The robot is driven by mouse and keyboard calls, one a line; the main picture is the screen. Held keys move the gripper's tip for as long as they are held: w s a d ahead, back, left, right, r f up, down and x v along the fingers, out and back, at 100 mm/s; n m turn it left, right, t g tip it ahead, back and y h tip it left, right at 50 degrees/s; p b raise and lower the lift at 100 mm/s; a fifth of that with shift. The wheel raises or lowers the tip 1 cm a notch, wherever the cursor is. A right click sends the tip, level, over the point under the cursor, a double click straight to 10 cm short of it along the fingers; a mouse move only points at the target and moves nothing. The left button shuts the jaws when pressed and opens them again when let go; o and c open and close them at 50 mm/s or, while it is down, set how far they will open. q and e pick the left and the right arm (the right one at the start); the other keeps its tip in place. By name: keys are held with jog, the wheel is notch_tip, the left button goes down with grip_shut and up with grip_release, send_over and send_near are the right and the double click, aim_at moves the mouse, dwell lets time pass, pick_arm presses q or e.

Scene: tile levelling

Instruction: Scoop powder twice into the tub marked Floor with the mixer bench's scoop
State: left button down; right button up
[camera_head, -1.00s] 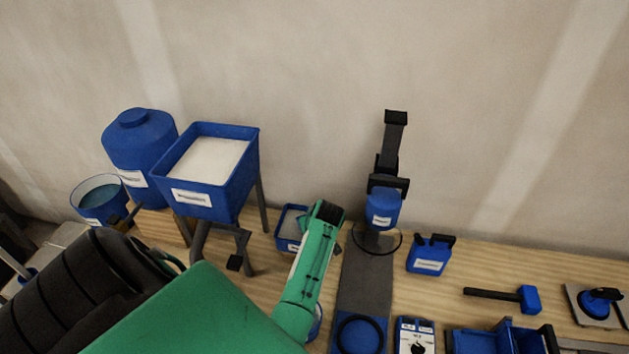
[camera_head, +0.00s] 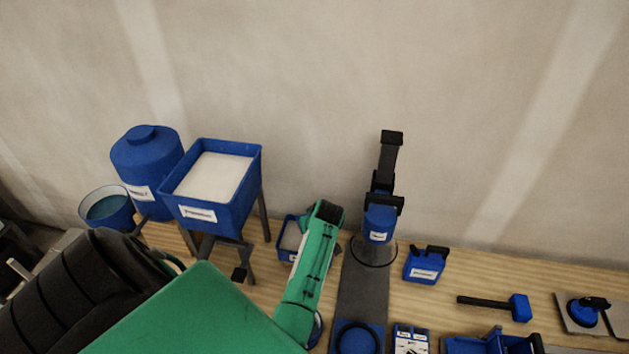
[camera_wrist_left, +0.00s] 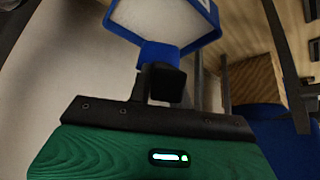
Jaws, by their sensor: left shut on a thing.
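My left gripper (camera_wrist_left: 165,84) is shut on the blue handle of what looks like the scoop (camera_wrist_left: 160,54) in the left wrist view. The scoop's blue-rimmed head is white inside; I cannot tell whether that is powder. A blue hopper (camera_head: 250,190) full of white powder stands on legs. My right gripper is not in view.
A blue drum (camera_head: 147,160) and an open bucket (camera_head: 108,222) stand left of the hopper. The mixer (camera_head: 380,222), a blue jug (camera_head: 424,265), a mallet (camera_head: 497,304) and a blue tray (camera_head: 480,346) are to the right. Bare bench lies between jug and mallet.

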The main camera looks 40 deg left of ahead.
pick_arm(q)
jog(key=shift+y+b, duration=0.3)
jog(key=shift+b, duration=0.2)
jog(key=shift+r+t+y+b, duration=0.45)
jog(key=shift+t+y+b, duration=0.35)
jog(key=shift+b, duration=0.45)
jog(key=y+b, duration=0.1)
jog(key=b, duration=0.2)
jog(key=r+t+y+b, duration=0.1)
jog(key=b, duration=0.2)
jog(key=shift+y, duration=0.4)
jog(key=shift+r+t+b, duration=0.1)
jog(key=shift+t+b, duration=0.2)
jog(key=shift+b, duration=0.3)
jog(key=shift+r+y, duration=0.15)
jog(key=shift+y, duration=0.15)
